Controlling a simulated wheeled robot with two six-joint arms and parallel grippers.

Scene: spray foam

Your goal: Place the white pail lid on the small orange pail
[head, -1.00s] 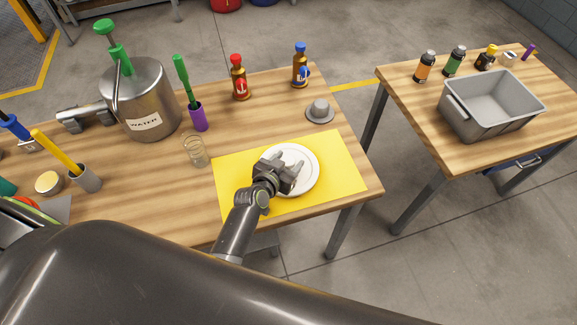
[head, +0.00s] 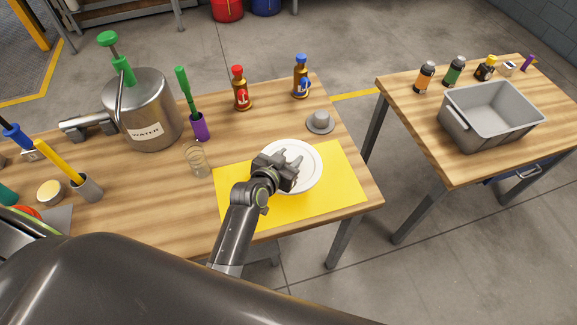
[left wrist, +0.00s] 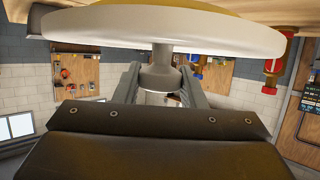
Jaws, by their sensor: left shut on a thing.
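The white pail lid (head: 307,172) is a round disc over the yellow mat (head: 340,192) on the near table. My left gripper (head: 286,168) is shut on the lid's knob from above. In the left wrist view the picture is upside down: the lid (left wrist: 110,27) spans the top, its knob (left wrist: 160,75) between my fingers. The lid looks level and slightly above the mat. I cannot make out the small orange pail; whatever is under the lid is hidden. My right gripper is not in view.
A glass jar (head: 197,160), a purple cup (head: 200,127), a steel water pot (head: 147,105), red (head: 241,90) and blue (head: 300,80) bottles and a grey hat-shaped piece (head: 320,121) stand around the mat. A grey bin (head: 490,122) stands on the right table.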

